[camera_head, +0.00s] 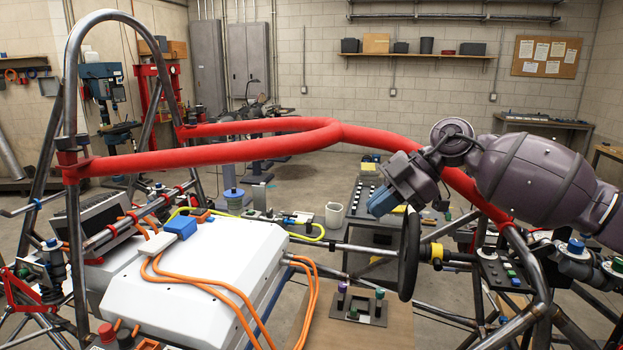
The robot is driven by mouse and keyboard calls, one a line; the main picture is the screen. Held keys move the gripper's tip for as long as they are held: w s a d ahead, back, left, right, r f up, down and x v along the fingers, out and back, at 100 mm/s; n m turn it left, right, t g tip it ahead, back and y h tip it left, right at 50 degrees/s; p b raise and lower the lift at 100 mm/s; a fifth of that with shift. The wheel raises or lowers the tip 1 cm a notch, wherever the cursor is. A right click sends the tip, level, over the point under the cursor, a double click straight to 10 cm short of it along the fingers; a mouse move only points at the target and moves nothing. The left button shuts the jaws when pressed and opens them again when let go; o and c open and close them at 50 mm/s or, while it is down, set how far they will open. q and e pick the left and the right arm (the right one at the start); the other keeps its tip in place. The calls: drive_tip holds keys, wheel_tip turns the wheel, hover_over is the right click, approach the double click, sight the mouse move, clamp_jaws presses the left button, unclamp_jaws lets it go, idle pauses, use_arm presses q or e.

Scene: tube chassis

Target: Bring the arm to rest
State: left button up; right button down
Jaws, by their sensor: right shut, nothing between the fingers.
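My right arm (535,180) comes in from the right, purple-grey and bent at the wrist. My right gripper (383,203) is shut and empty, with its blue-grey fingers pointing down and to the left. It hangs in front of the red tube in the picture, above and left of the black steering wheel (409,255). I cannot tell how far the fingers are from the wheel in depth. My left gripper is not in view.
A red padded tube (220,153) curves across the chassis behind my gripper. A white box (190,280) with orange cables sits at lower left. A small panel with knobs (358,310) stands at front centre. Dark steel tubes (535,285) rise at right. Open floor (310,180) lies beyond.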

drive_tip(key=s+a+f+m+t+y, duration=0.2)
drive_tip(key=s+a+f+t+y, duration=0.35)
drive_tip(key=a+y, duration=0.35)
drive_tip(key=s+d+f+m+t+h, duration=0.4)
drive_tip(key=d+f+m+t+h, duration=0.1)
drive_tip(key=d+f+m+h, duration=0.4)
drive_tip(key=s+d+f+m+t+h, duration=0.4)
drive_tip(key=d+f+m+t+h, duration=0.1)
drive_tip(key=d+f+m+h, duration=0.45)
drive_tip(key=s+d+f+m+g, duration=0.15)
drive_tip(key=s+f+g, duration=0.25)
drive_tip(key=s, duration=0.4)
drive_tip(key=s+d+f+g, duration=0.3)
drive_tip(key=s, duration=0.5)
drive_tip(key=s+d+f+m+g, duration=0.1)
drive_tip(key=s+d+f+g, duration=0.1)
drive_tip(key=s+f+g, duration=0.35)
drive_tip(key=w+f+n+t+b, duration=0.1)
drive_tip(key=w+f+t, duration=0.4)
drive_tip(key=f+t, duration=0.4)
drive_tip(key=shift+a+f, duration=0.2)
drive_tip(key=shift+f, duration=0.05)
